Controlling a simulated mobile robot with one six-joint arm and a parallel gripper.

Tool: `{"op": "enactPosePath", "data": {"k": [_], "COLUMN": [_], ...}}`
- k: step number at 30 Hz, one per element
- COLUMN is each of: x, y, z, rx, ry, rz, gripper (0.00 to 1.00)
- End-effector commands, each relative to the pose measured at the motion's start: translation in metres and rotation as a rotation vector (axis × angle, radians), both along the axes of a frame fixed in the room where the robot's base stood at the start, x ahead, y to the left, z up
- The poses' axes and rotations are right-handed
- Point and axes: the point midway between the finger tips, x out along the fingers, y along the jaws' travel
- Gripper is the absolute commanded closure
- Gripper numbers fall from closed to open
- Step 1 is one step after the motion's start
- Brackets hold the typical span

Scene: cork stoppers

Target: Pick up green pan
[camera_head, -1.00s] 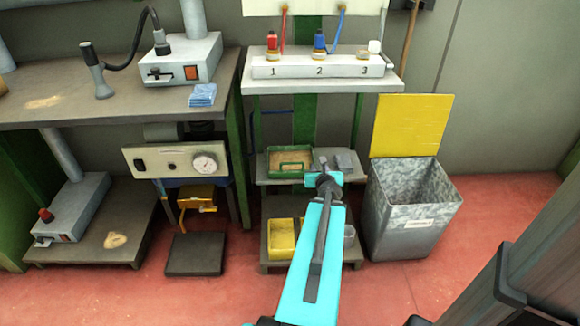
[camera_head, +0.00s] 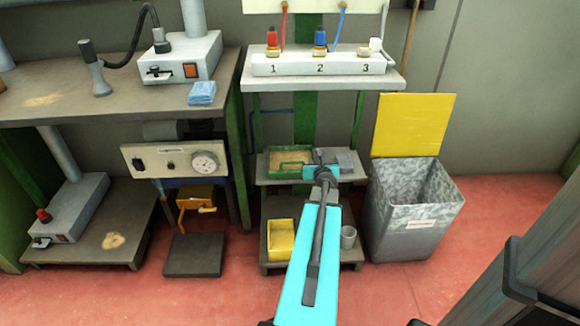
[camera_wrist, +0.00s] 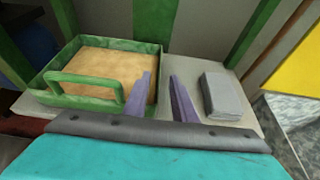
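The green pan (camera_head: 284,174) is a square tray with a tan filling, on the upper low shelf under the numbered bench. In the wrist view the green pan (camera_wrist: 80,101) is at left, with a raised green handle (camera_wrist: 85,80) on its near side. My gripper (camera_head: 318,160) is at the pan's right end in the head view, its fingertips hard to make out. In the wrist view my gripper (camera_wrist: 161,78) has two purple fingers apart with nothing between them. The left finger overlaps the pan's right side in the picture; contact cannot be told.
A grey block (camera_wrist: 222,97) lies on the shelf right of the fingers. Below are a yellow bin (camera_head: 281,240) and a grey cup (camera_head: 348,237). A metal waste bin (camera_head: 405,225) with a raised yellow lid stands at right. Green posts flank the shelf.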

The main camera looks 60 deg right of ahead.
Motion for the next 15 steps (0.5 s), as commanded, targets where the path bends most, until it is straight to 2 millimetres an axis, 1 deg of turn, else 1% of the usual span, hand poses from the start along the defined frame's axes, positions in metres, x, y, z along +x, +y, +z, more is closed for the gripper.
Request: {"op": "enactPosePath", "data": {"k": [1, 4, 15], "x": [0.0030, 0.0054, 0.0060], "y": [-0.0046, -0.0079, -0.0087], "z": [-0.0025, -0.0041, -0.0044], "rx": [-0.001, -0.001, -0.001], "ry": [0.001, 0.001, 0.001], "rz": [0.000, 0.000, 0.000], "gripper": [0.76, 0.76, 0.76]}}
